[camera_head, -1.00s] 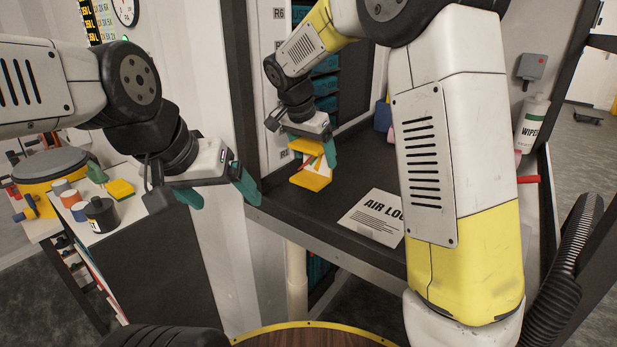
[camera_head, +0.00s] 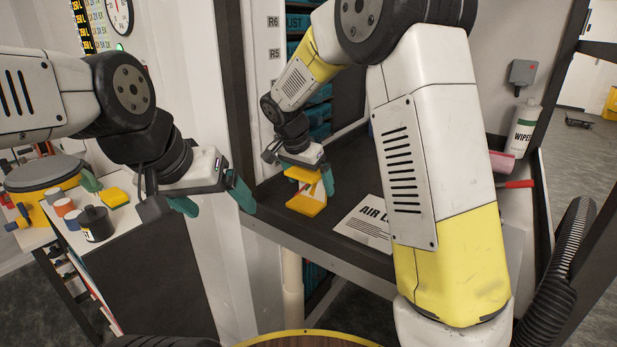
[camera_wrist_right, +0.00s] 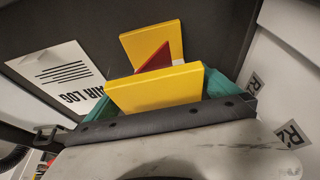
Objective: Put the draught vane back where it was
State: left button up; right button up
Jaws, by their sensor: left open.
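The draught vane, with yellow plates (camera_head: 306,205) and a red piece between them, is at the far left of the dark bench (camera_head: 283,222). My right gripper (camera_head: 308,179) points down and is shut on it. In the right wrist view the vane's near yellow plate (camera_wrist_right: 155,90) sits between the teal fingers, with the red piece and the other yellow plate behind. Whether the vane touches the bench top, I cannot tell. My left gripper (camera_head: 214,203) is open and empty, in the air left of the bench, in front of the white wall.
An AIR LOG sheet (camera_head: 364,226) lies on the bench right of the vane. A wipes bottle (camera_head: 523,127) and a red-handled item (camera_head: 515,184) are at the right. A dark post (camera_head: 232,90) stands behind my left gripper. A side table at left holds several small containers (camera_head: 96,223).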

jog(key=v, duration=1.1)
jog(key=shift+r, duration=0.45)
jog(key=shift+s+d+r, duration=0.15)
jog(key=shift+r, duration=0.1)
jog(key=s+d+n+t+y, duration=0.1)
jog(key=s+d+n+y, duration=0.1)
jog(key=s+d+n, duration=0.2)
jog(key=s+d+n+t+y, duration=0.1)
jog(key=s+d+n+y, duration=0.2)
jog(key=s+d, duration=0.8)
jog(key=s, duration=0.8)
jog(key=shift+s+n, duration=0.4)
jog(key=shift+d+f, duration=0.1)
jog(key=shift+d, duration=0.15)
